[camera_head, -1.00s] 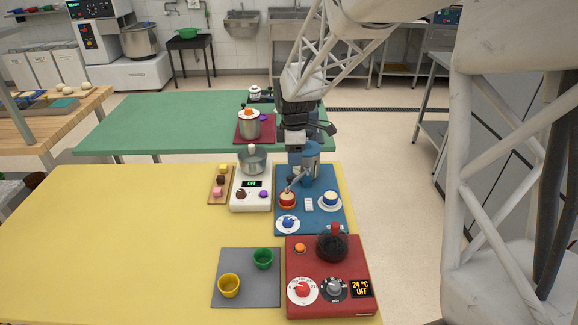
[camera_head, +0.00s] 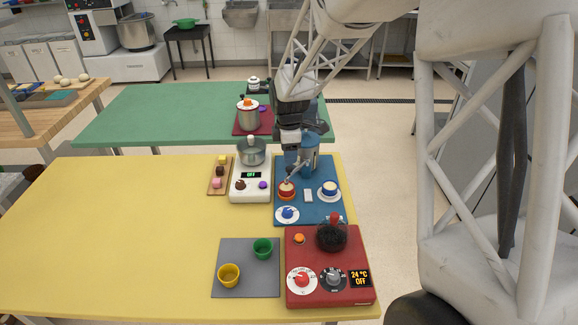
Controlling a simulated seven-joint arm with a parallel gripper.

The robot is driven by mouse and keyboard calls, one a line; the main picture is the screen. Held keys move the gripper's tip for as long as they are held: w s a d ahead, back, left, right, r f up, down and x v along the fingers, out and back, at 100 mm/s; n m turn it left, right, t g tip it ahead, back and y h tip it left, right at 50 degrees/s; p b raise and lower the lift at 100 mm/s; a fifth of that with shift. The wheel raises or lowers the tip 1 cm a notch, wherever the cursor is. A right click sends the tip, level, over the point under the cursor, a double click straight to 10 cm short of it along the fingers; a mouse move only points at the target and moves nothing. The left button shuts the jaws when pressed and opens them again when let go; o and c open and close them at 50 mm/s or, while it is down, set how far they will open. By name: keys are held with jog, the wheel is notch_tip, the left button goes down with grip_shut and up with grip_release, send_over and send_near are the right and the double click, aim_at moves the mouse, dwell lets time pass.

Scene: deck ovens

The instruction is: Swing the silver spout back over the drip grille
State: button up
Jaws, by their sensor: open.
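The blue machine (camera_head: 308,158) stands at the back of a blue mat. Its thin silver spout (camera_head: 292,177) points down and to the left, with its tip close above the red cup (camera_head: 286,189). A small pale rectangle, apparently the drip grille (camera_head: 308,195), lies to the right of the red cup, so the spout is left of it. My gripper (camera_head: 291,161) is open in front of the machine, close above the spout. Its fingertips are small and partly blend with the machine, so I cannot tell whether they touch the spout.
A white-and-blue cup (camera_head: 329,190) stands right of the grille, and a blue-knobbed dial (camera_head: 287,214) is in front. A white scale (camera_head: 249,190) with a metal pot stands close on the left. A red appliance (camera_head: 310,292) is nearer. The yellow table's left side (camera_head: 110,230) is clear.

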aim_at(289, 168)
jog(key=shift+f, duration=2.75)
grip_shut()
